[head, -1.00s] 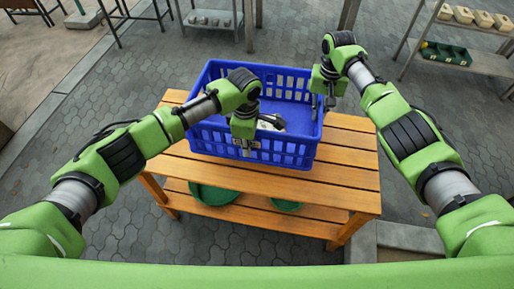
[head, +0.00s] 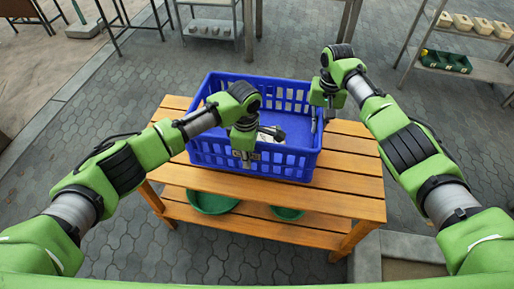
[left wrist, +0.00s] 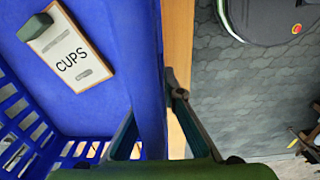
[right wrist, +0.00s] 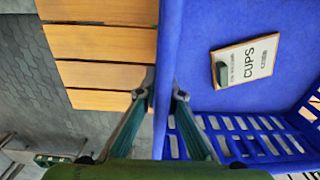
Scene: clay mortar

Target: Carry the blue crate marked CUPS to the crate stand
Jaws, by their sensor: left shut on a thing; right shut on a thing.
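The blue crate (head: 285,168) is on or just above the wooden bench (head: 350,185); I cannot tell if it touches. A card reading CUPS (left wrist: 75,50) shows on its inside in the left wrist view and also in the right wrist view (right wrist: 245,60). My left gripper (head: 245,160) is shut on the crate's near wall, its fingers straddling the rim (left wrist: 148,70). My right gripper (head: 330,110) is shut on the crate's right wall, fingers either side of the rim (right wrist: 167,50). I cannot tell which piece is the crate stand.
Green bowls (head: 211,201) sit on the bench's lower shelf. A metal rack (head: 462,58) with pale blocks and a green tray stands at the back right. A metal table (head: 209,28) stands at the back.

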